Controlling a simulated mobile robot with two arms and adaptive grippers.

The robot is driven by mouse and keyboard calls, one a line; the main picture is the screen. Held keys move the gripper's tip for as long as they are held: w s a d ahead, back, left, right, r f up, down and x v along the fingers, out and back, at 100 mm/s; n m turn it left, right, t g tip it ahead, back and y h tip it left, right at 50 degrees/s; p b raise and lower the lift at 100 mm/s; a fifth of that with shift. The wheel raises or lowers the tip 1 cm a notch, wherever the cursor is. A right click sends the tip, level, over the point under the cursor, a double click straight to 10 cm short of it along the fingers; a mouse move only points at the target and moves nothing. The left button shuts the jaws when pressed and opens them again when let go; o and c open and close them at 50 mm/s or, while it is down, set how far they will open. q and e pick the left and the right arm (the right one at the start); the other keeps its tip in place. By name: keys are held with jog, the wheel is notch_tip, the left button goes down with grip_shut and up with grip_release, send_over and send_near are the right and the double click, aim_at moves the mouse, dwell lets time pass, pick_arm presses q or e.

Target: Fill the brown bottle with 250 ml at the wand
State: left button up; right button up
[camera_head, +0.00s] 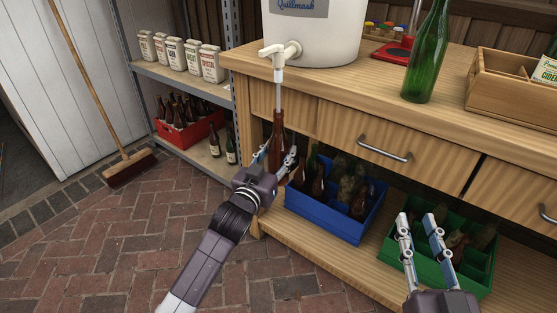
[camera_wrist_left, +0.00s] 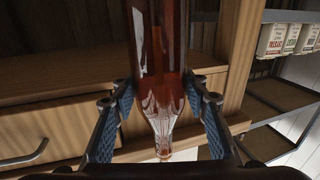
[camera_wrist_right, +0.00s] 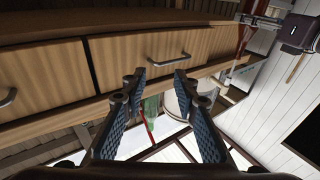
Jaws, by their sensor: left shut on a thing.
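The brown bottle (camera_head: 278,133) stands upright in the head view, its mouth at the lower end of the thin wand (camera_head: 278,92). The wand hangs from the white tap (camera_head: 277,52) of the large white vessel (camera_head: 335,35). I cannot tell how far the wand reaches inside, nor the liquid level. My left gripper (camera_head: 275,160) is shut on the bottle, with one finger on each side. In the left wrist view the brown glass (camera_wrist_left: 162,60) sits between the fingers. My right gripper (camera_head: 417,220) is open and empty, in front of the green crate (camera_head: 397,258).
The wooden workbench (camera_head: 470,105) carries a green bottle (camera_head: 427,55), a wooden box (camera_head: 500,95) and a red device (camera_head: 393,52). A blue crate (camera_head: 325,222) of bottles sits on its lower shelf. A metal rack (camera_head: 185,85) and a broom (camera_head: 95,90) stand left.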

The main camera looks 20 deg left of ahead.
jog(key=shift+d+f+g+h, duration=0.2)
jog(key=shift+f+g+h, duration=0.3)
jog(key=shift+f, duration=0.8)
dwell(0.6)
jog(key=shift+r, duration=0.1)
dwell(5.2)
jog(key=shift+a+r+y, duration=0.15)
jog(key=shift+r+y, duration=0.25)
jog(key=shift+r, duration=0.3)
jog(key=shift+f, duration=0.1)
